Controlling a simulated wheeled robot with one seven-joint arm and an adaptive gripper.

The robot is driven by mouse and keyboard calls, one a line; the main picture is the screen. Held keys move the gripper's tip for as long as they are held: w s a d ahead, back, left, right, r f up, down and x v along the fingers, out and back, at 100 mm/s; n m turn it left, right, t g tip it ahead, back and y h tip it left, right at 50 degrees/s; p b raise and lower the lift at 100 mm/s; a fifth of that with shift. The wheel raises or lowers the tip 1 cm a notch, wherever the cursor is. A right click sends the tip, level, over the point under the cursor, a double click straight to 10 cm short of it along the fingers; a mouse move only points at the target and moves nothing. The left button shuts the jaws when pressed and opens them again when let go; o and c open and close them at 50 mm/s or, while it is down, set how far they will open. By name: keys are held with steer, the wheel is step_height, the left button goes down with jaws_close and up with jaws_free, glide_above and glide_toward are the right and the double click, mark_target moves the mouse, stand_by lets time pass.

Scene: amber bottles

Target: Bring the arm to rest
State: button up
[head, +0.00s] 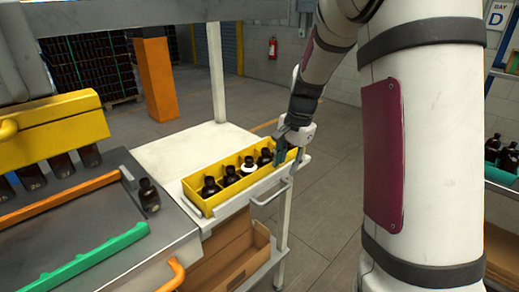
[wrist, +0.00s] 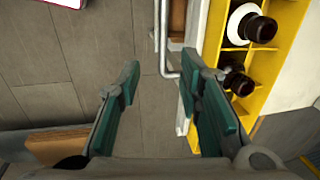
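My gripper (head: 281,148) is at the right end of the yellow crate (head: 213,203), close to its side. In the wrist view my gripper (wrist: 165,95) is open, with its two green-padded fingers wide apart and only grey floor between them. The right finger is close beside the crate's yellow wall (wrist: 243,115); I cannot tell whether it touches. Several dark amber bottles stand in the crate's compartments, among them one with a white band (head: 248,166). In the wrist view a bottle (wrist: 238,82) stands near the right finger.
The crate sits on a white cart (head: 180,150) with a rail handle (head: 270,193). A single bottle (head: 148,195) stands on the grey machine bench at left, near a green bar (head: 95,255). A cardboard box (head: 230,255) is on the shelf below. Floor right of the cart is clear.

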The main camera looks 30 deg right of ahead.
steer(key=s+a+r+n+t, duration=0.2)
steer(key=s+a+r+n, duration=0.5)
steer(key=s+a+r, duration=0.45)
steer(key=s+a+r+n, duration=0.1)
steer(key=s+a+n, duration=0.1)
steer(key=s, duration=0.4)
steer(key=s+a+r+n+t, duration=0.1)
steer(key=s+a+n, duration=0.1)
steer(key=s+n, duration=0.3)
steer(key=shift+s+a+t+h, duration=0.3)
steer(key=shift+s+a+h, duration=0.1)
steer(key=shift+s, duration=0.55)
steer(key=shift+d, duration=0.1)
